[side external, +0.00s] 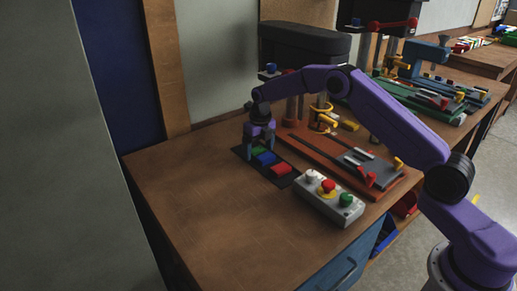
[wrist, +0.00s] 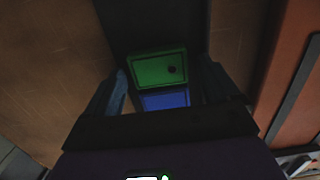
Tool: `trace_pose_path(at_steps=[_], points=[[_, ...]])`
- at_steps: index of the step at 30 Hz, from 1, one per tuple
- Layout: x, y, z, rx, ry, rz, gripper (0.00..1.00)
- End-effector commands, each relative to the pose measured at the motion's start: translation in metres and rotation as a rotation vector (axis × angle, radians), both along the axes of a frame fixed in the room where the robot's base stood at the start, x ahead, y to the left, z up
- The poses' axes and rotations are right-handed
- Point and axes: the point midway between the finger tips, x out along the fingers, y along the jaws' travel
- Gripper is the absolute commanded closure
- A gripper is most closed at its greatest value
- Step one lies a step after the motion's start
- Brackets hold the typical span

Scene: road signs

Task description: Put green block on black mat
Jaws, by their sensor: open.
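The green block (side external: 258,150) rests on the black mat (side external: 241,152) at its far-left part in the side view. My gripper (side external: 260,146) is low over the mat, pointing down. In the wrist view my gripper (wrist: 164,72) is open, with one finger on each side of the green block and visible gaps. A blue block (side external: 266,158) sits beside the green one, nearer my palm in the wrist view (wrist: 165,99).
A red block (side external: 281,169) lies on the mat past the blue one. A grey button box (side external: 329,198) stands to the right. A drill press with a red-brown base (side external: 322,155) stands behind. The table's left and front (side external: 205,205) are clear.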

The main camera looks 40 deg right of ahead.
Motion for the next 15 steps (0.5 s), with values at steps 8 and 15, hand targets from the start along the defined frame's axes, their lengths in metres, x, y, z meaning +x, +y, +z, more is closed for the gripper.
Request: trace_pose_path(at_steps=[8,15], points=[[-0.001,0.0,0.034,0.001,-0.005,0.0,0.11],[-0.005,0.0,0.082,0.001,-0.006,0.0,0.11]])
